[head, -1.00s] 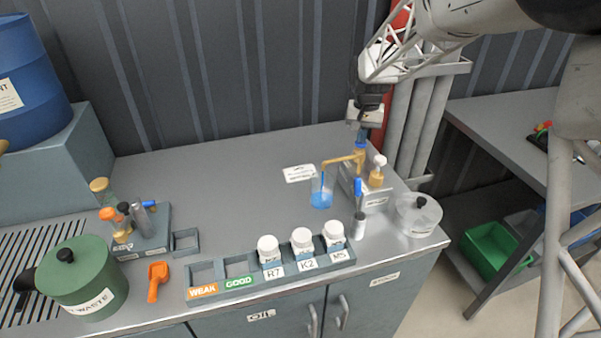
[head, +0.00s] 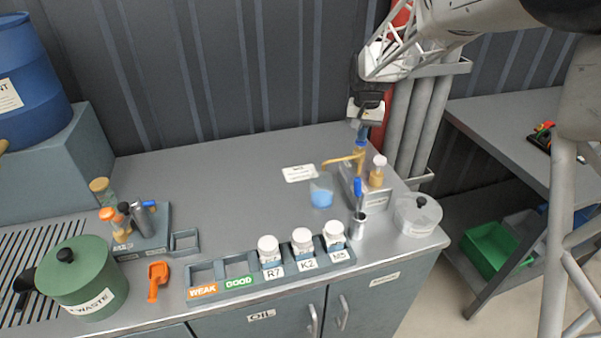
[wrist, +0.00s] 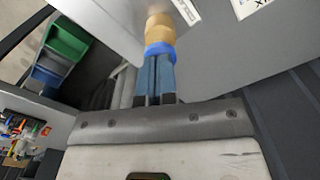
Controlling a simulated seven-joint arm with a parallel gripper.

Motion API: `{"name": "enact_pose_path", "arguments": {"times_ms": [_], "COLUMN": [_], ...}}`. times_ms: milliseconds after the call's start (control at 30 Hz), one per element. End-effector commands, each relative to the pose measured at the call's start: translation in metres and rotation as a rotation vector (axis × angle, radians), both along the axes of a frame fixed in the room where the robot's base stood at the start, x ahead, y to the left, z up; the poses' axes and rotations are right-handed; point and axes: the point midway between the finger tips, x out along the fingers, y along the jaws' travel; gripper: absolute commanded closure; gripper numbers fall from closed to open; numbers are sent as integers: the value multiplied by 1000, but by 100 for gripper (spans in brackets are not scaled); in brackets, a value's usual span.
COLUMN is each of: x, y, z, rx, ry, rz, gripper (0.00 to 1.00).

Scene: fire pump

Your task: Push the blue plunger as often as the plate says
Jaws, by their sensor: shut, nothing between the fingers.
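The blue plunger (wrist: 160,48) shows in the wrist view as a blue collar on a tan pump body (wrist: 160,28). My gripper (head: 361,139) is above this pump in the head view, pointing down. Its fingers are shut with nothing between them, and the tips are at the plunger top; I cannot tell whether they touch it. The tan spout (head: 341,160) reaches left over a clear beaker (head: 321,190) holding blue liquid.
A second pump with a white top (head: 378,161) stands close on the right. The counter's back middle is clear.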

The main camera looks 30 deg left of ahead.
Motion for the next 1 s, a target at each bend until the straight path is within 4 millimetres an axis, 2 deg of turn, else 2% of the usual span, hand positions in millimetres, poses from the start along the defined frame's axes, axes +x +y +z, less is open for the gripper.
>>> {"name": "enact_pose_path", "arguments": {"times_ms": [600, 1000], "x": [0, 0], "y": [0, 0], "z": [31, 37], "rx": [0, 0], "ry": [-1, 0], "rz": [0, 0], "gripper": [100, 100]}}
